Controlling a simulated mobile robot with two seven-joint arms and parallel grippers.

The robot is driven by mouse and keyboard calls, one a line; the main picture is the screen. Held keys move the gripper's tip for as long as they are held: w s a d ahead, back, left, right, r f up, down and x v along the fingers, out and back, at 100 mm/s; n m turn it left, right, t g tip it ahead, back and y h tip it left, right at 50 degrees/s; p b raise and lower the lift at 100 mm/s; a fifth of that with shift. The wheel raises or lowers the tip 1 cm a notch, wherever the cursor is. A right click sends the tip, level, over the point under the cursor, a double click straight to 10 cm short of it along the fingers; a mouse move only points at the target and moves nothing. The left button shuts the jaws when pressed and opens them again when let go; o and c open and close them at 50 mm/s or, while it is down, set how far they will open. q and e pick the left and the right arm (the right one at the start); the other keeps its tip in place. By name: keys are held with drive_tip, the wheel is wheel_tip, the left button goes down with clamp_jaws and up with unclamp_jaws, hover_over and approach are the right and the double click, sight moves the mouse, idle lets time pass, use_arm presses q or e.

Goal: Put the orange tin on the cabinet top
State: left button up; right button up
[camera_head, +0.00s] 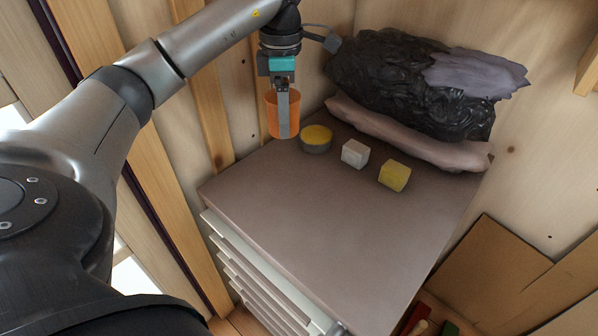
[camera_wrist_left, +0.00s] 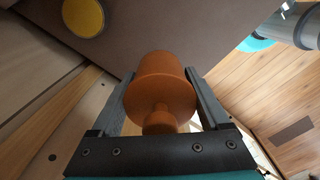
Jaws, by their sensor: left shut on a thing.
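The orange tin (camera_head: 271,113) is between the fingers of my left gripper (camera_head: 284,132), which is shut on it. In the left wrist view the tin (camera_wrist_left: 162,78) shows a round body and a narrower knob-like end, with a finger on each side. In the head view it appears against the back left edge of the brown-grey cabinet top (camera_head: 300,220). The wrist view also shows part of the cabinet top (camera_wrist_left: 165,25) beyond the tin. I cannot tell whether the tin is over the top or just outside its edge.
A grey tin with a yellow top (camera_head: 316,139), a white block (camera_head: 355,153) and a yellow block (camera_head: 394,176) stand towards the back. A large black bundle (camera_head: 400,85) lies behind them. The front and middle are clear. Wooden wall posts (camera_head: 205,95) rise close on the left.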

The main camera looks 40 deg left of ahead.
use_arm(q)
wheel_tip(320, 180, down, 11)
drive_tip(key=b, duration=0.3)
drive_tip(key=shift+f+b, duration=0.8)
drive_tip(key=shift+f, duration=1.45)
use_arm(e)
drive_tip(key=w+a+r, duration=0.6)
drive_tip(key=shift+w+y, duration=0.3)
drive_tip(key=shift+w, duration=0.1)
use_arm(q)
drive_tip(key=shift+f, duration=0.2)
drive_tip(key=o, duration=1.4)
use_arm(e)
drive_tip(key=shift+w+r, duration=0.15)
drive_tip(key=shift+r, duration=0.05)
use_arm(q)
drive_tip(key=shift+r, duration=0.1)
